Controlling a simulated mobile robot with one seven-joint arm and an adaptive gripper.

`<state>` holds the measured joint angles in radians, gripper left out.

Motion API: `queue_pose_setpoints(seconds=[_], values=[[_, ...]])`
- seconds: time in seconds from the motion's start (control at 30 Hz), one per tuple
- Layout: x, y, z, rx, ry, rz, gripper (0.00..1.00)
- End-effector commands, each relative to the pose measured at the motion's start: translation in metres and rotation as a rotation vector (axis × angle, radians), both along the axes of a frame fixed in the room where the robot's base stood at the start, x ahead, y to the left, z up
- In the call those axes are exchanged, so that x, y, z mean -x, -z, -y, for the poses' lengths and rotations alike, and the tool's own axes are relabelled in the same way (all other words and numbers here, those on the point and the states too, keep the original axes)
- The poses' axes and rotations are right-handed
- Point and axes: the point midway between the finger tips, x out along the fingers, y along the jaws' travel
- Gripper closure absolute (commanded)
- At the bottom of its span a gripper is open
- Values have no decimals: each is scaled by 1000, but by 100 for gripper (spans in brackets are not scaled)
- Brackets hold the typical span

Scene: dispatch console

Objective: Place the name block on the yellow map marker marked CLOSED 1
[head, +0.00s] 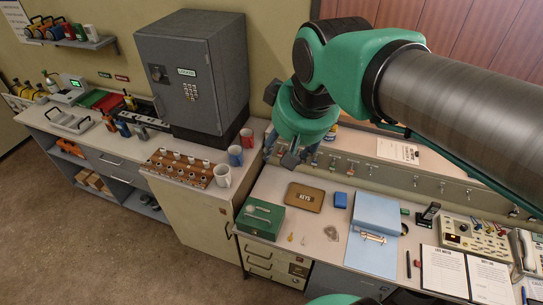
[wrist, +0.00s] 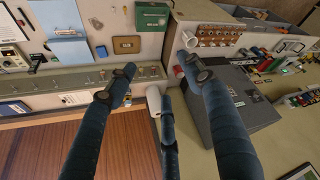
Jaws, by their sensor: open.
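My gripper (head: 288,157) hangs beside the safe and above the back of the desk in the head view, partly hidden by my own green wrist. In the wrist view its dark blue fingers (wrist: 160,78) are spread apart with nothing between them. I cannot make out the name block in either view. I cannot make out a yellow map marker or the text CLOSED 1 either.
A grey safe (head: 192,75) stands on the left counter, with mugs (head: 222,175) beside it. The desk holds a green cash box (head: 260,218), a brown KEYS tray (head: 305,197), a blue binder (head: 376,222), a radio (head: 428,213) and an open logbook (head: 467,272). Floor shows at lower left.

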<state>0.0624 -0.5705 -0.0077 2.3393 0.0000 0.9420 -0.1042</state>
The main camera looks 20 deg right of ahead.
Motion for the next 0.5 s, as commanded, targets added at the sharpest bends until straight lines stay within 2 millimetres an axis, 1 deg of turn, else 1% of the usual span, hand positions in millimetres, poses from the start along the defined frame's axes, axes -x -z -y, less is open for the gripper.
queue_pose_setpoints(seconds=[0.03, 0.2, 0.33, 0.5], values=[[13, 5, -5, -6, 1, 12, 48], [45, 25, -16, -28, 17, 37, 48], [59, 35, -21, -39, 26, 49, 48], [67, 41, -23, -45, 31, 54, 48]])
